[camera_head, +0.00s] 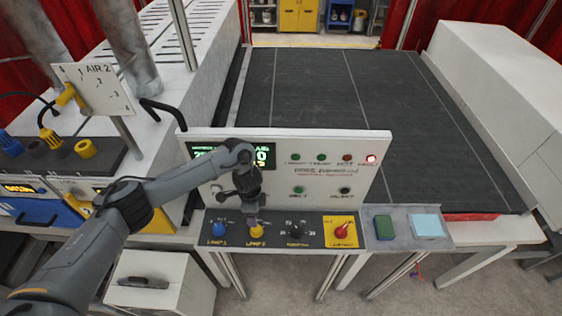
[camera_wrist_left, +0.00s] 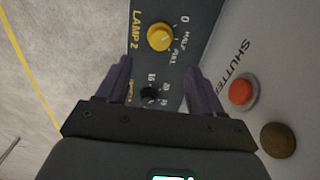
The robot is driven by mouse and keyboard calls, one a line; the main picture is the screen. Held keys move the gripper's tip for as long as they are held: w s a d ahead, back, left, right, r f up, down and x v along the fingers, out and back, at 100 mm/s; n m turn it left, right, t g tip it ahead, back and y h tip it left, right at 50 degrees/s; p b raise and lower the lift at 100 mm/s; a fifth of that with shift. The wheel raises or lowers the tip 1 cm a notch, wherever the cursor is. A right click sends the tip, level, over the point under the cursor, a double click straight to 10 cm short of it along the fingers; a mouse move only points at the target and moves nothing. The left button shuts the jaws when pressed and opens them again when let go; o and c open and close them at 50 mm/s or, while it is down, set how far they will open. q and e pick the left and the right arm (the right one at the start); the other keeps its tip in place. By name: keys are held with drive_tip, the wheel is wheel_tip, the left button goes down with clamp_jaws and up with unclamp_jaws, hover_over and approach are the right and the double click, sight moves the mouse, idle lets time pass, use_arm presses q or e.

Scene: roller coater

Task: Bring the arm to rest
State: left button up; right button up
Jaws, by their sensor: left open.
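My left arm comes in from the left in the head view and reaches over the control console. Its gripper (camera_head: 253,208) points down just above the yellow knob (camera_head: 256,231) and partly covers the upright panel (camera_head: 330,142) behind it. In the left wrist view the gripper's two purple fingers (camera_wrist_left: 158,75) are apart with nothing held between them. The yellow LAMP 2 knob (camera_wrist_left: 160,37) lies ahead of the fingertips, and a black knob (camera_wrist_left: 150,93) shows in the gap between the fingers. My right gripper is not in view.
The console also has a blue knob (camera_head: 219,230), a black knob (camera_head: 296,233) and a red knob (camera_head: 342,231) on a yellow plate. The upright panel has a lit red lamp (camera_head: 371,159). A wide dark conveyor (camera_head: 320,85) lies behind. Left stands an AIR 2 dial plate (camera_head: 103,92).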

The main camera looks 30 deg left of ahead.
use_arm(q)
drive_tip(key=s+d+f+g+h, duration=0.1)
drive_tip(key=s+d+f+g, duration=0.1)
drive_tip(key=s+d+f, duration=0.6)
drive_tip(key=s+d+f+g+h, duration=0.1)
drive_tip(key=s+d+f+g, duration=0.15)
drive_tip(key=s+f, duration=0.65)
drive_tip(key=s+d+r+n+t+h, duration=0.1)
drive_tip(key=s+d+h, duration=0.1)
drive_tip(key=s+d, duration=0.35)
drive_tip(key=s+d+r+t+h, duration=0.1)
drive_tip(key=s+d+r, duration=0.15)
drive_tip(key=d, duration=0.65)
drive_tip(key=s+d+r+n+t+h, duration=0.1)
drive_tip(key=s+d+t+h, duration=0.1)
drive_tip(key=s+d, duration=0.45)
drive_tip(key=w+a+r+n+t+y, duration=0.2)
drive_tip(key=w+a+r+n+t, duration=0.1)
drive_tip(key=w+r+n+t, duration=0.25)
drive_tip(key=a+r+n+y, duration=0.1)
drive_tip(key=a+r+y, duration=0.1)
drive_tip(key=a+r, duration=0.4)
drive_tip(key=w+a+r+n+g+y, duration=0.1)
drive_tip(key=a+r+y, duration=0.1)
drive_tip(key=a+r, duration=0.4)
drive_tip(key=a, duration=0.5)
drive_tip(key=shift+a+y, duration=0.2)
drive_tip(key=shift+y, duration=0.2)
drive_tip(key=shift+w+n, duration=0.1)
drive_tip(key=shift+n, duration=0.15)
